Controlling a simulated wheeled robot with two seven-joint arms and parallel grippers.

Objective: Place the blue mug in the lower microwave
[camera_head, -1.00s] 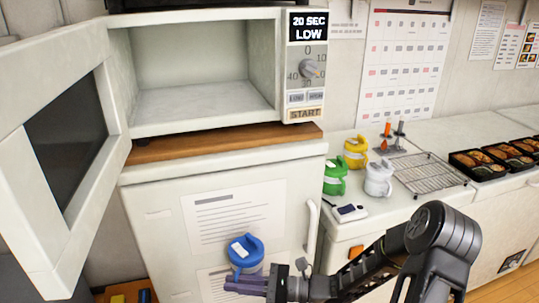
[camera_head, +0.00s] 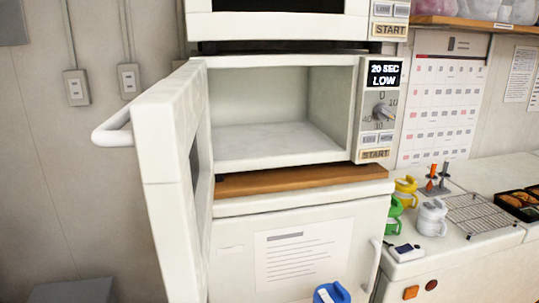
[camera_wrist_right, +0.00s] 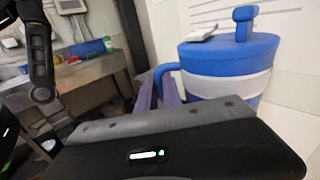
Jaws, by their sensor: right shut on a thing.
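The blue mug (camera_head: 331,293) shows at the bottom edge of the head view, in front of the white cabinet below the microwave. It fills the right of the right wrist view (camera_wrist_right: 229,66), upright, with a blue lid and a pale band. My right gripper (camera_wrist_right: 160,95) is shut on the mug at its handle side, its purple fingers partly hidden behind my gripper body. The lower microwave (camera_head: 275,130) is empty, with its door (camera_head: 172,175) swung open toward me on the left. My left gripper is not in view.
An upper microwave (camera_head: 280,27) sits above the lower one. A counter to the right holds a yellow mug (camera_head: 405,190), a green mug (camera_head: 394,218), a white mug (camera_head: 431,218), a wire rack (camera_head: 480,213) and food trays (camera_head: 518,204).

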